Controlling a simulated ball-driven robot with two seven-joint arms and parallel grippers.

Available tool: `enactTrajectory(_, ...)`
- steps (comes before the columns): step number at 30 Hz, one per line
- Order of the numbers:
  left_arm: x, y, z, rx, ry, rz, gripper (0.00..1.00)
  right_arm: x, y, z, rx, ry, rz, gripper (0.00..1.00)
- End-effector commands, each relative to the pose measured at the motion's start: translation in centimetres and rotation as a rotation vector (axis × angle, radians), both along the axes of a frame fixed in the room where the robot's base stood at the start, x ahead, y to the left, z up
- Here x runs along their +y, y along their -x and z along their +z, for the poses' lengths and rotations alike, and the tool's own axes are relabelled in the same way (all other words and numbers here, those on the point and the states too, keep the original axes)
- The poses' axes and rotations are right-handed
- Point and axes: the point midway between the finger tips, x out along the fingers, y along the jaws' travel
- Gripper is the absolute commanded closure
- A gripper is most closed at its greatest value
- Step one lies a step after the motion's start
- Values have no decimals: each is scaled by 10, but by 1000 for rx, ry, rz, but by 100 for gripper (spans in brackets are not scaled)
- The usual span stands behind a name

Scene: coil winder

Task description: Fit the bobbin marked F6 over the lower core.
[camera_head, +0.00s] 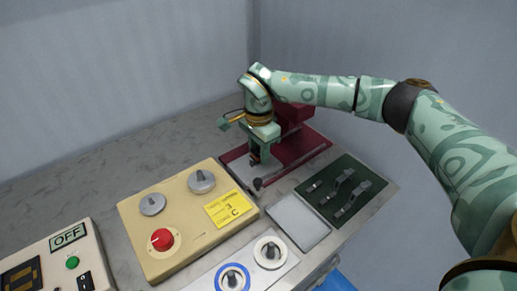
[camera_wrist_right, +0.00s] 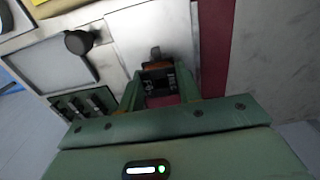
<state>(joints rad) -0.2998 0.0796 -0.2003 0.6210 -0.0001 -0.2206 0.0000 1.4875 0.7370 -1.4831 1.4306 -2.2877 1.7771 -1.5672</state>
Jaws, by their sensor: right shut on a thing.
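My right gripper (camera_head: 257,151) is over the dark red winder (camera_head: 297,118), pointing down, shut on a small dark bobbin. In the right wrist view my right gripper (camera_wrist_right: 160,90) has a finger on each side of the bobbin (camera_wrist_right: 158,80). The bobbin shows white marks that look like F6, with an orange-brown part at its far side. A grey stub (camera_wrist_right: 155,52), perhaps the lower core, shows just beyond the bobbin; I cannot tell whether the bobbin is around it. The fingers and bobbin hide most of the spot below. My left gripper is not in view.
A black knob (camera_head: 258,183) stands at the winder's front. A cream box (camera_head: 150,215) with dials and a red knob (camera_head: 161,239) is left. An OFF panel (camera_head: 68,236) is far left.

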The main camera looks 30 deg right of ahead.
Motion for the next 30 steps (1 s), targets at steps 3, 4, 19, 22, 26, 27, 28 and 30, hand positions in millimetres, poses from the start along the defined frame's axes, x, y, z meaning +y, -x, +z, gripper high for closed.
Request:
enactTrajectory(3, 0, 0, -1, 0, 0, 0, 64, 0, 0, -4, 1, 0, 0, 80)
enactTrajectory(4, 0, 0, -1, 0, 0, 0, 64, 0, 0, -5, 1, 0, 0, 80)
enactTrajectory(19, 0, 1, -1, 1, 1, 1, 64, 0, 0, -12, 0, 0, 1, 40)
enactTrajectory(22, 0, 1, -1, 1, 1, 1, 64, 0, 0, -11, 0, 0, 1, 40)
enactTrajectory(26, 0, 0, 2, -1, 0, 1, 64, 0, 0, -2, -2, 0, 0, 40)
enactTrajectory(27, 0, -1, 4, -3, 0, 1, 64, 0, 0, 4, -3, 1, 0, 40)
enactTrajectory(28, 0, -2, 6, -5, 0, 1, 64, 0, 0, 10, -4, 0, 0, 40)
enactTrajectory(30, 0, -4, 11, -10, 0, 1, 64, 0, -1, 28, -7, 0, 0, 40)
